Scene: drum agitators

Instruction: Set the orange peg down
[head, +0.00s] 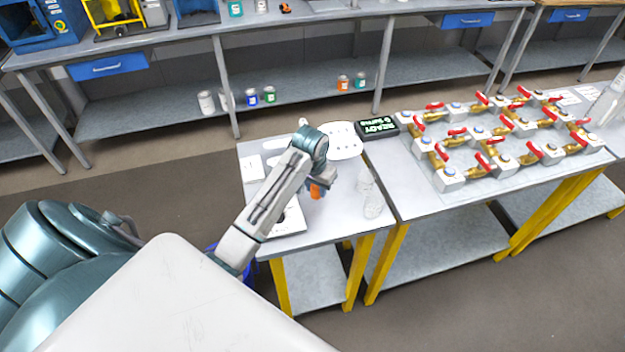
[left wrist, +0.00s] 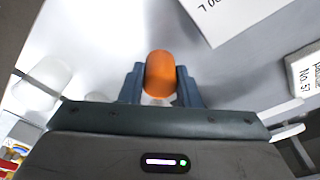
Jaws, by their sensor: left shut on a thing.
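The orange peg (head: 316,191) is at the end of my left arm in the head view, over the small grey table (head: 335,228). The left wrist view shows the peg (left wrist: 160,74) between the two dark fingers of my left gripper (left wrist: 161,84), which is shut on it. In the head view my left gripper (head: 321,177) partly covers the peg. I cannot tell whether the peg's lower end touches anything. My right gripper is not in view.
Clear containers (head: 374,206) stand right of the peg. A white round plate (head: 343,138) and a black sign with green letters (head: 380,127) lie behind. White cards (head: 252,168) lie at left. Brass valves with red handles (head: 490,150) fill the right table.

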